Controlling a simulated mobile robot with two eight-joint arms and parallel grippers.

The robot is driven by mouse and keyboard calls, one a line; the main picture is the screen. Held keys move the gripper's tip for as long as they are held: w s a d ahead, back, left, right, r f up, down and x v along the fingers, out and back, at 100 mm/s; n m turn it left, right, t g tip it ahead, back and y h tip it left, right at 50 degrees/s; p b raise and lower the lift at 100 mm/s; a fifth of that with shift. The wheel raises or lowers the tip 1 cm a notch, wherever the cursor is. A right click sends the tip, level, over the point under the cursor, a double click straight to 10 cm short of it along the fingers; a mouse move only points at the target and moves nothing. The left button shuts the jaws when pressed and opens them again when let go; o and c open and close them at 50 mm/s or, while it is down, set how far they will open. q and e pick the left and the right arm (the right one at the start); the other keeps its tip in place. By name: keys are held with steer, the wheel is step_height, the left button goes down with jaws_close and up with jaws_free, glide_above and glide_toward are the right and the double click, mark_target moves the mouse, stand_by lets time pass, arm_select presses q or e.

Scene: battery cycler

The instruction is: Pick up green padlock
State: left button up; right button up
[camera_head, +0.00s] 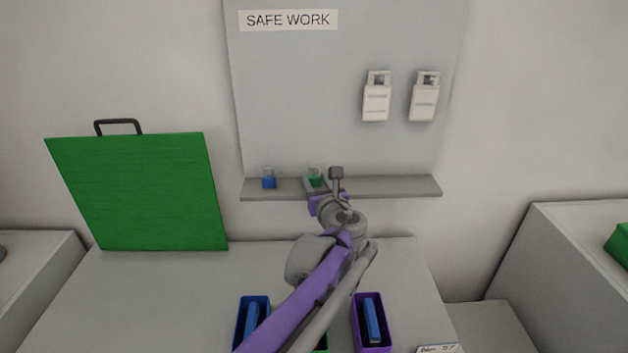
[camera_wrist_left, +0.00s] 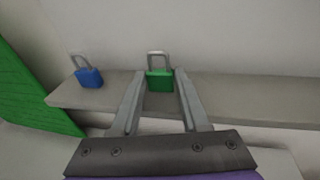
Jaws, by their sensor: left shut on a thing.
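The green padlock (camera_head: 315,181) stands upright on the shelf (camera_head: 393,187) below the SAFE WORK board, its shackle up. In the left wrist view the green padlock (camera_wrist_left: 159,80) sits between the fingertips of my left gripper (camera_wrist_left: 160,82). My left gripper (camera_head: 322,180) is shut on the green padlock, one finger on each side of its body. A blue padlock (camera_head: 268,180) stands on the same shelf to the left, and it also shows in the left wrist view (camera_wrist_left: 88,74). My right gripper is not in view.
A green panel with a handle (camera_head: 140,190) leans against the wall at the left. Two white tags (camera_head: 376,98) hang on the board. A blue bin (camera_head: 240,318) and a purple bin (camera_head: 384,335) stand on the counter below. The shelf right of the padlock is clear.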

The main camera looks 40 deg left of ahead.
arm_select(q)
jaws_close()
steer(key=shift+r, duration=0.15)
step_height(320, 180, up, 10)
steer(key=shift+f+p, duration=0.1)
steer(key=shift+p, duration=0.2)
steer(key=shift+f, duration=0.1)
